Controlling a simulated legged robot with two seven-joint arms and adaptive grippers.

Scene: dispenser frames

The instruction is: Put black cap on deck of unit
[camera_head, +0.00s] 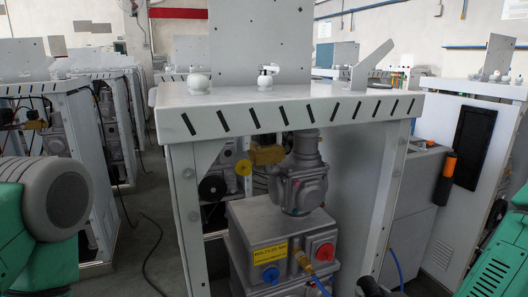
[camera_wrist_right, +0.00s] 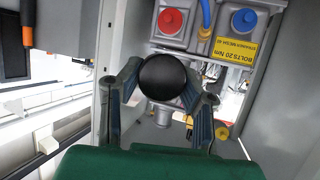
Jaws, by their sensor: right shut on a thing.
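The black cap (camera_wrist_right: 163,78) is a round, dark, dome-like piece in the right wrist view. My right gripper (camera_wrist_right: 163,92) is shut on it, with a finger on each side. In the head view, only a small dark shape shows at the bottom edge, right of centre; I cannot tell gripper from cap there. The unit's white deck (camera_head: 330,93) lies higher up in the head view, with a row of dark slots along its front edge. Two white fittings (camera_head: 198,83) and (camera_head: 265,78) stand on it. My left gripper is out of view.
Below the deck are a grey box with blue knob (camera_head: 271,275), red knob (camera_head: 323,251) and yellow label (camera_head: 270,253), and a grey valve body (camera_head: 301,185). An upright panel (camera_head: 261,40) and angled bracket (camera_head: 372,65) rise from the deck. White legs flank the opening.

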